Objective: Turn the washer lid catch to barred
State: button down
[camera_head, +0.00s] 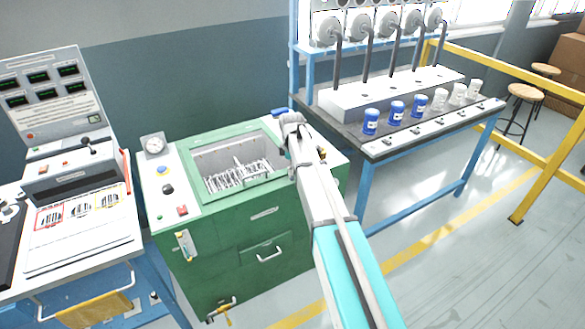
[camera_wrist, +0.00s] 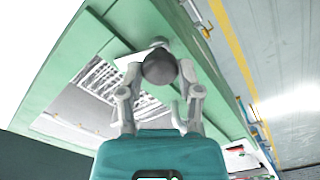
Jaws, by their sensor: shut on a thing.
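The washer (camera_head: 245,240) is a green cabinet with a sunken basin in its top, seen in the head view. My gripper (camera_head: 291,132) is at the right rim of the basin, with my arm reaching in from the lower right. In the wrist view, my gripper (camera_wrist: 160,80) has its fingers closed around a dark rounded knob (camera_wrist: 160,66), which appears to be the lid catch. A pale plate lies beside the knob. In the head view my gripper hides the catch, and I cannot tell which position it points to.
The basin holds a rack of thin metal pieces (camera_head: 238,176). A control console (camera_head: 70,130) stands to the left. A blue-legged bench with blue jars (camera_head: 397,110) and white jars stands to the right. A yellow rail (camera_head: 548,150) bounds the right-hand floor.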

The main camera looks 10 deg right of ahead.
jog(key=n, duration=0.4)
jog(key=shift+w+d, duration=0.1)
jog(key=shift+d, duration=0.05)
dwell(0.4)
jog(key=shift+c, duration=1.5)
grip_release()
jog(key=shift+r, duration=0.1)
